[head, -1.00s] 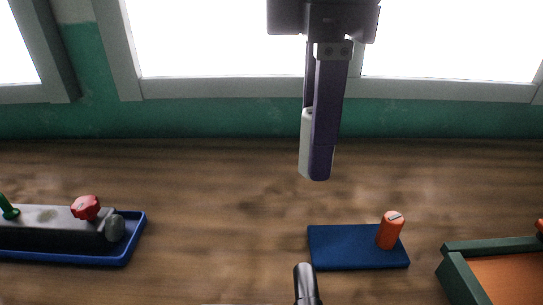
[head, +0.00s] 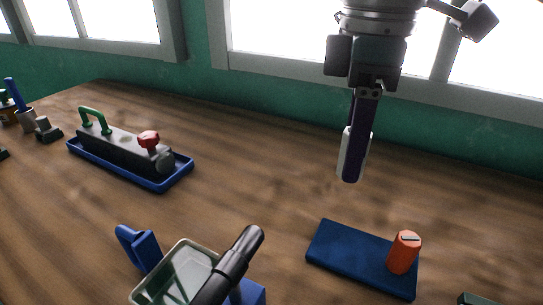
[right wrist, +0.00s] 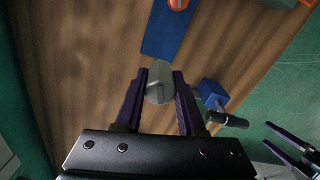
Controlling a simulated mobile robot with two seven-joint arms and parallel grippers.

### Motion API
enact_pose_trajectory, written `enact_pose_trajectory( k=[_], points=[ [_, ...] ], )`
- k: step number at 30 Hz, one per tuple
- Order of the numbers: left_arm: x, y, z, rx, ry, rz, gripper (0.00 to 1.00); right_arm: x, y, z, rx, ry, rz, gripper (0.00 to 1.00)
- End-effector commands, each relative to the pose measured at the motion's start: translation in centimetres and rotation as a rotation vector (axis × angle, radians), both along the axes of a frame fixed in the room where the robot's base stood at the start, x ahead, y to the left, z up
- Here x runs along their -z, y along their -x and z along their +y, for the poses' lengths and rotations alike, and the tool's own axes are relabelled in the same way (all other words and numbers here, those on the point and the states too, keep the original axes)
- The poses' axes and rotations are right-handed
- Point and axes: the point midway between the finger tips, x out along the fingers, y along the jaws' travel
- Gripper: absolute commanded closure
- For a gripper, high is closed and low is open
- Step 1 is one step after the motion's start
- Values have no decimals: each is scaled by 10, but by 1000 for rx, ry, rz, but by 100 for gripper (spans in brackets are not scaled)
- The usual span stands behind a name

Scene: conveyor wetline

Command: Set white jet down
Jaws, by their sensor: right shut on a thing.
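The white jet (head: 345,155), a pale cylinder, is in my right gripper (head: 353,178), which is shut on it in the air. In the right wrist view, it shows as a grey-white round piece (right wrist: 159,84) between the purple fingers. A flat blue mat (head: 340,250) lies on the bench below and in front of the gripper; it also shows in the right wrist view (right wrist: 165,38). An orange jet (head: 404,253) stands upright at the mat's right end. My left gripper (right wrist: 266,134) shows only at the right edge of the right wrist view, its fingers apart and empty.
A grey block with a green handle and red knob sits in a blue tray (head: 180,177) at the left. A black tube (head: 232,262) with a blue block and a pale green-rimmed bin (head: 160,283) are at the near edge. Bare wood (head: 250,170) lies between.

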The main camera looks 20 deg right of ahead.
Motion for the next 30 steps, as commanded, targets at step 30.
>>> enact_pose_trajectory(
  k=[30],
  points=[
    [23,0,-2,-4,9,-1,0,125,0,0,-2,0,-1,100]
  ],
)
